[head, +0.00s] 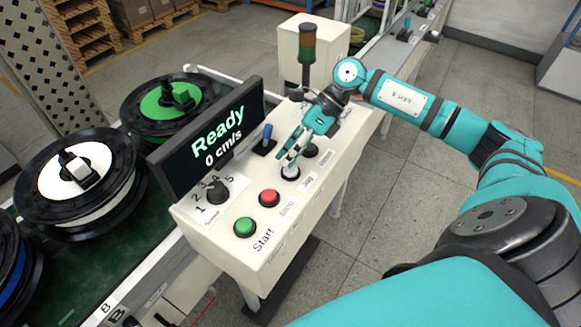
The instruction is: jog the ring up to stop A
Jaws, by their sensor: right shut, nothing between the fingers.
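My right gripper (289,160) is shut with nothing between its fingers. It points down at the white button (290,174) on the control box (268,240); I cannot tell whether the fingertips touch it. The small label beside that button is hard to read. The screen (220,135) reads "Ready" and "0 cm/s". Large black-rimmed reels or rings sit on the green conveyor (75,265): one white inside (95,182), one green (160,112), one blue (10,275). Which one is the ring is not clear. A "B" mark (107,308) shows on the conveyor edge; no A mark shows. My left gripper is not in view.
The box also holds a green Start button (244,227), a red button (269,198), a black button (310,150), a speed dial (217,191) and a blue lever (267,132). A signal tower (307,45) stands behind. Open floor lies to the right.

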